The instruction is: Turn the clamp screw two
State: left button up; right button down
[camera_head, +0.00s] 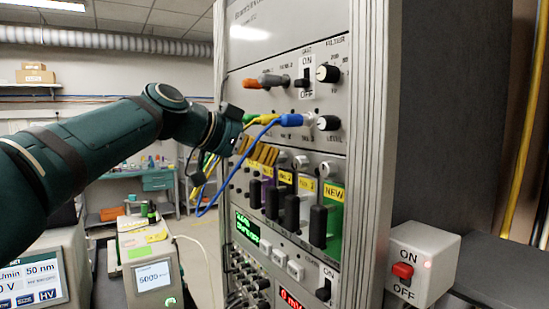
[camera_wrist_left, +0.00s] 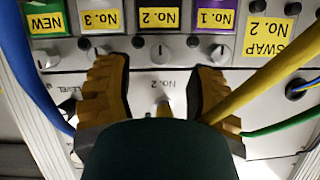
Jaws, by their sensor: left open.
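Clamp screw two (camera_wrist_left: 160,54) is a pale slotted knob beside the yellow No. 2 label (camera_wrist_left: 160,19) in the left wrist view. My left gripper (camera_wrist_left: 158,68) is open, its two ribbed yellow-brown fingers on either side of this screw with gaps to both. Whether the tips reach the screw's depth I cannot tell. In the head view my left gripper (camera_head: 263,153) is at the rack's front, partly behind cables. A pale knob there (camera_head: 282,157), just right of the fingers, seems to be the same screw. My right gripper is not in view.
Similar screws sit beside the No. 3 (camera_wrist_left: 96,52) and No. 1 (camera_wrist_left: 219,53) labels. A blue cable (camera_wrist_left: 25,70), a yellow cable (camera_wrist_left: 262,78) and a green cable (camera_wrist_left: 275,127) run close to the fingers. Black module handles (camera_head: 318,222) stick out below.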

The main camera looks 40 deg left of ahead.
aim_at(279, 158)
pick_arm(q)
jog(key=shift+x, duration=1.9)
grip_shut()
